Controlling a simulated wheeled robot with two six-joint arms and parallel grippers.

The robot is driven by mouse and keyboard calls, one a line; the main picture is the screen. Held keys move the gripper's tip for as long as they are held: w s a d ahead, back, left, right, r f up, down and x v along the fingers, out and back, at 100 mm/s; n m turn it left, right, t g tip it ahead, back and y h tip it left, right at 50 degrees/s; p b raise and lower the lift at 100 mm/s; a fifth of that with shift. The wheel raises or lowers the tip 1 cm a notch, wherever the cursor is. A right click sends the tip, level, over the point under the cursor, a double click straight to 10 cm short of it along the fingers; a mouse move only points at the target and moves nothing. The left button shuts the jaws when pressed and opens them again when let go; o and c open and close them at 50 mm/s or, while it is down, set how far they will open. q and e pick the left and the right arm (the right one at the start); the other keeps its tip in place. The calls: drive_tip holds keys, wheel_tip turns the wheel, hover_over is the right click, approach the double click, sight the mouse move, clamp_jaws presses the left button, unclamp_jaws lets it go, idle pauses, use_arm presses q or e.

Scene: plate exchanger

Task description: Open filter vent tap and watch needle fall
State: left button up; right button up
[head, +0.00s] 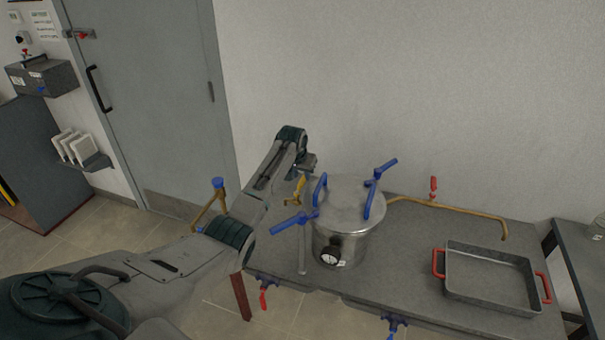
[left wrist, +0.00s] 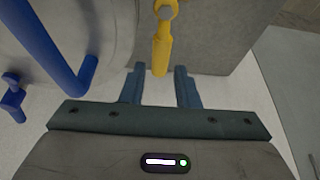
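The steel filter vessel (head: 340,228) stands on a grey bench, with blue handles around its lid. The yellow vent tap lever (head: 299,188) is on its left side; it also shows in the left wrist view (left wrist: 161,45). The dark round gauge (head: 330,256) is on the vessel's front; its needle is too small to read. My left gripper (left wrist: 160,72) is above and beside the yellow lever. Its fingers are open, with the lever's end between or just beyond their tips; no grip shows. My right gripper is out of view.
A blue handle (left wrist: 50,50) lies close left of my left gripper in the wrist view. A pipe with a red tap (head: 433,186) runs behind the vessel. A tray with red handles (head: 490,275) stands at the right. Bench between vessel and tray is clear.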

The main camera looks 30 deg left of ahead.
use_arm(q)
drive_tip(key=shift+w+f, duration=0.3)
drive_tip(key=shift+f, duration=0.75)
drive_tip(key=shift+w+a+f, duration=0.1)
clamp_jaws()
